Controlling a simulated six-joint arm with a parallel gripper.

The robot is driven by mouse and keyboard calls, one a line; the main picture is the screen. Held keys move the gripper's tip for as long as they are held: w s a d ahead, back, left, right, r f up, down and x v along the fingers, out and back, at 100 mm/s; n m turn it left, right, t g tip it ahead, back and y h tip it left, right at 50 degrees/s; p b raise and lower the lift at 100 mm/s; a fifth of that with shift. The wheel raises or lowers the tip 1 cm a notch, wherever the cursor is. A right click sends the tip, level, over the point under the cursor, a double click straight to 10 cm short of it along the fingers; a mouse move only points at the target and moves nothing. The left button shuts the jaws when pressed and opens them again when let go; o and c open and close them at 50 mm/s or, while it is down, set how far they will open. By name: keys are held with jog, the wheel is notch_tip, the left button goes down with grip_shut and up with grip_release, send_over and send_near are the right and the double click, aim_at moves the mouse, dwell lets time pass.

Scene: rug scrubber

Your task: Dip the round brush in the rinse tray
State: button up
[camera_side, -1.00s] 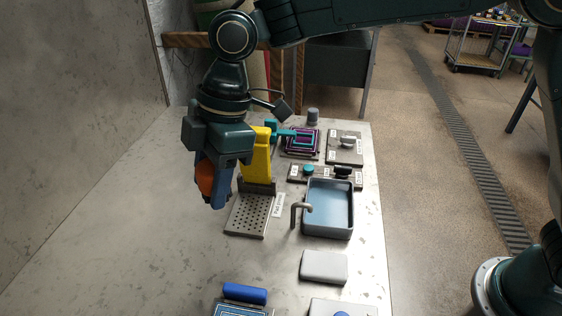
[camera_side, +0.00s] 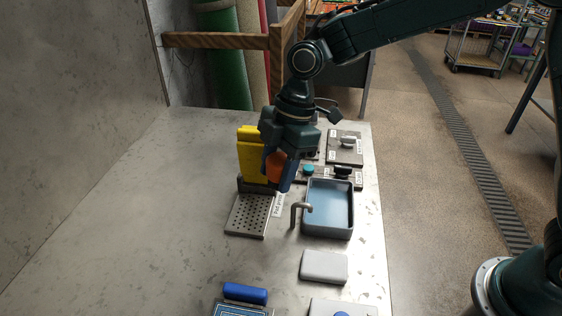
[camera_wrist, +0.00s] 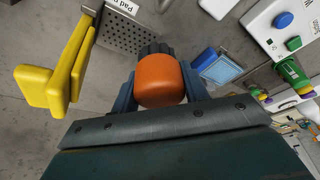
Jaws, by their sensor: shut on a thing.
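My gripper (camera_side: 282,182) is shut on the round brush, whose orange body (camera_side: 272,166) shows between the fingers. In the wrist view the orange body (camera_wrist: 160,80) fills the space between the dark blue fingers, and a dark ribbed part (camera_wrist: 155,48) shows beyond it. The rinse tray (camera_side: 349,222) is a blue-grey basin with bluish liquid inside, and a bent metal spout stands at its left side. In the side view my gripper hangs above the table, just left of the tray's upper left corner. The lower end of the brush is hidden by the fingers.
The spout (camera_side: 298,208) rises beside the tray. A white block (camera_side: 324,267) and a blue roller (camera_side: 245,293) lie nearer the camera. The left of the table is clear.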

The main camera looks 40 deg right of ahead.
send_over(323, 214)
jog(key=d, duration=0.1)
notch_tip(323, 214, down, 5)
jog(key=shift+f, duration=0.1)
jog(key=shift+f, duration=0.1)
jog(key=shift+f, duration=3.35)
jog(key=shift+f, duration=0.55)
jog(key=shift+r, duration=0.1)
jog(key=shift+r, duration=2.65)
jog(key=shift+r, duration=1.5)
